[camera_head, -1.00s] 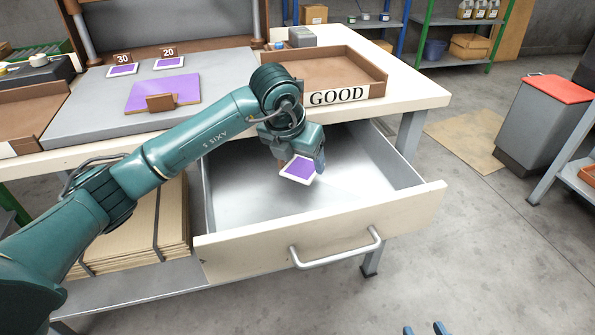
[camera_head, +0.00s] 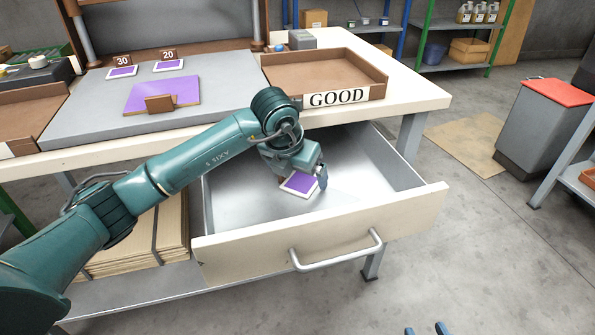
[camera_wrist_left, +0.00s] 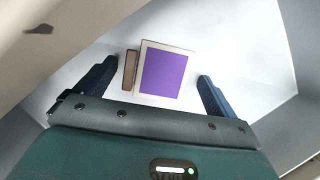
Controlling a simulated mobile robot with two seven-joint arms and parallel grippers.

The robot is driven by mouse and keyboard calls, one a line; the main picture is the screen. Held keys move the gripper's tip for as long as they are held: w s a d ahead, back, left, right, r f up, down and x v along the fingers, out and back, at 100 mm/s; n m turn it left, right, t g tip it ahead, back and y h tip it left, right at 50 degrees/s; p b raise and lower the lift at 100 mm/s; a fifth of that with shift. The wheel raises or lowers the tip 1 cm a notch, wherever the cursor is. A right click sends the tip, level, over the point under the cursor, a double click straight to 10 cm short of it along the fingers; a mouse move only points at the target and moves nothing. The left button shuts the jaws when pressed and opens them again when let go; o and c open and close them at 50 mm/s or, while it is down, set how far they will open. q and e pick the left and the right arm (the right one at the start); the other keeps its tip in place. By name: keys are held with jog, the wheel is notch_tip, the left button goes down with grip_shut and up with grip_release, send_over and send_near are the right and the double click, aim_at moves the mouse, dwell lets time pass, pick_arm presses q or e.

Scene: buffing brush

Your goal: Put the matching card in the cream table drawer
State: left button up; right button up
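The white-bordered purple card (camera_head: 299,184) with a small brown block (camera_wrist_left: 130,70) at its edge is low inside the open cream drawer (camera_head: 330,240). It also shows in the left wrist view (camera_wrist_left: 165,73). My left gripper (camera_head: 306,178) is down in the drawer at the card. Its fingers (camera_wrist_left: 158,80) are apart on either side of the card and block, with visible gaps. The card looks to be on the drawer floor, though contact is hard to tell. My right gripper (camera_head: 425,330) shows only two separated blue fingertips at the bottom edge.
Two similar cards, marked 30 (camera_head: 122,72) and 20 (camera_head: 168,65), lie on the grey mat (camera_head: 225,85) behind a purple panel (camera_head: 160,95). A brown GOOD tray (camera_head: 325,72) stands on the tabletop right. The drawer's right part is empty.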

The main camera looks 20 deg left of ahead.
pick_arm(q)
jog(key=shift+r, duration=0.15)
jog(key=shift+s+r, duration=0.1)
jog(key=shift+r, duration=0.2)
jog(key=d+p+v, duration=0.1)
jog(key=p+v, duration=0.1)
jog(key=v, duration=0.9)
jog(key=shift+a+r, duration=0.15)
jog(key=shift+a, duration=0.35)
pick_arm(e)
jog(key=shift+s+d+r+m, duration=0.15)
jog(key=shift+d+r+m, duration=0.1)
jog(key=shift+r, duration=0.25)
jog(key=shift+s+d+r+m, duration=0.15)
jog(key=shift+r+m, duration=0.1)
jog(key=shift+r, duration=0.2)
pick_arm(q)
jog(key=shift+s, duration=0.1)
pick_arm(e)
jog(key=shift+s+a, duration=0.1)
